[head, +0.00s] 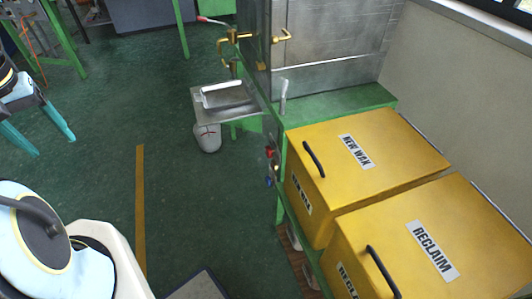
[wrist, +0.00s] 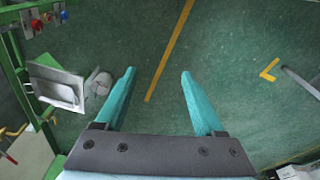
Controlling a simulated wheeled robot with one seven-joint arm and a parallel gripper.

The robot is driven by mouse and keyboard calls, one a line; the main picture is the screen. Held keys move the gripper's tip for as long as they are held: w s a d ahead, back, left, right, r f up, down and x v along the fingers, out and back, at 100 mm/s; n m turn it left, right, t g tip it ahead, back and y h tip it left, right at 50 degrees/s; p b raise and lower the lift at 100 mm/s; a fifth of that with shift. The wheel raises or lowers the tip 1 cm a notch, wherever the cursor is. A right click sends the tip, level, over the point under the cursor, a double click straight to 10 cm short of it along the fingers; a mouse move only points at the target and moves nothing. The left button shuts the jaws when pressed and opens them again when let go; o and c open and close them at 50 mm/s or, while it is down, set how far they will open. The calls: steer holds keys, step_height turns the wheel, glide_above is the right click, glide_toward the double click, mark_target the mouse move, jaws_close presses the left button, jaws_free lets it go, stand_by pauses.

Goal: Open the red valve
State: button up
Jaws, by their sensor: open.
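A small red knob (head: 269,153) sits on the front of the green frame beside the yellow boxes in the head view, above a blue one (head: 268,182). A red-tipped lever (head: 205,19) sticks out left from brass pipework on the metal machine. I cannot tell for certain which is the red valve. Red knobs also show at the top left of the wrist view (wrist: 37,25). My gripper (head: 42,132) is at the left of the head view, well apart from both.
Yellow boxes marked NEW WAX (head: 392,138) and RECLAIM (head: 465,225) stand on the green frame at right. A metal tray (head: 200,106) juts out over a white bucket (head: 207,140). Green floor with a yellow line (head: 140,210) lies open between my gripper and the machine.

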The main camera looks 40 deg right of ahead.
steer(key=o, duration=0.3)
steer(key=shift+n+g+h, duration=0.4)
steer(key=shift+g, duration=0.4)
steer(key=d+f+b, duration=0.1)
steer(key=f+b, duration=0.1)
steer(key=f, duration=0.1)
steer(key=w+d+f+b, duration=0.1)
steer(key=d+f, duration=0.1)
steer(key=f, duration=0.1)
steer(key=w+d+f+b, duration=0.1)
steer(key=d+f+b, duration=0.1)
steer(key=f, duration=0.2)
steer(key=shift+w+b, duration=0.1)
steer(key=shift+b, duration=0.25)
steer(key=n+g+h+b, duration=0.6)
steer(key=n+h+b, duration=0.9)
steer(key=b, duration=1.4)
glide_toward(267, 154)
steer(key=f, duration=0.1)
steer(key=shift+m+h, duration=0.4)
steer(key=b+x, duration=0.2)
steer(key=x, duration=0.8)
steer(key=shift+w+d, duration=0.15)
steer(key=c, duration=1.4)
